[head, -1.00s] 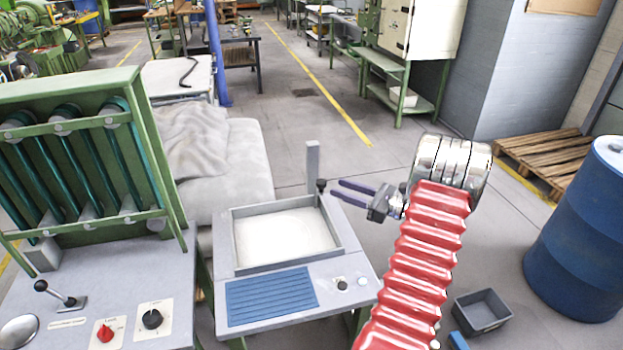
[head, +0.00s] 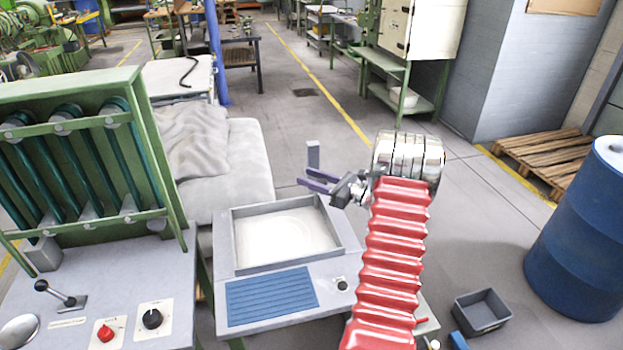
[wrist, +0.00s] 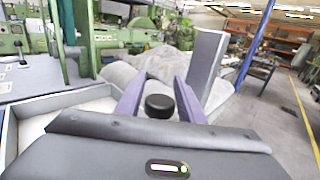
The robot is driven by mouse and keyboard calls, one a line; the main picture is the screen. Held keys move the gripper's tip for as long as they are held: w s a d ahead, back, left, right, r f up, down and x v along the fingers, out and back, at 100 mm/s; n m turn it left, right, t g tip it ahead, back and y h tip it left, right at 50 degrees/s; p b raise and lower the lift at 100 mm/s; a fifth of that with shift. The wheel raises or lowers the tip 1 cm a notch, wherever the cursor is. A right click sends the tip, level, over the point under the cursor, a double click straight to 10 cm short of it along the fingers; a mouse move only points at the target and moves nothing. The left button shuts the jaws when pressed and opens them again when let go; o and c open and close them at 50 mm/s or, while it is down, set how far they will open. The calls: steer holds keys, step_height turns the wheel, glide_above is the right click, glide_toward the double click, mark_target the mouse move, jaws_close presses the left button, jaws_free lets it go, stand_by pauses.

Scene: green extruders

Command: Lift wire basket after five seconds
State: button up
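No wire basket can be made out in either view. The tank (head: 232,246) is a square grey basin with a pale, whitish inside, set in a grey bench. A grey upright post (head: 313,155) stands at its back right and also shows in the wrist view (wrist: 203,68). My gripper (head: 304,177) is near this post, above the tank's back right corner, with its purple fingers pointing left. In the wrist view my gripper (wrist: 160,82) is open, with a black round knob (wrist: 160,105) showing between its fingers. I cannot tell whether they touch it.
A green rack (head: 80,165) and a control panel with a lever, a red knob (head: 105,333) and a black knob (head: 151,319) stand left. A blue ribbed mat (head: 271,296) lies in front of the tank. A blue drum (head: 590,235) and grey bin (head: 482,311) are right.

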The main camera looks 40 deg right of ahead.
jaws_close()
stand_by(0.3)
step_height(320, 180, up, 11)
stand_by(0.7)
steer(key=shift+c, duration=0.5)
jaws_free()
steer(key=shift+o, duration=0.5)
steer(key=shift+f, duration=0.1)
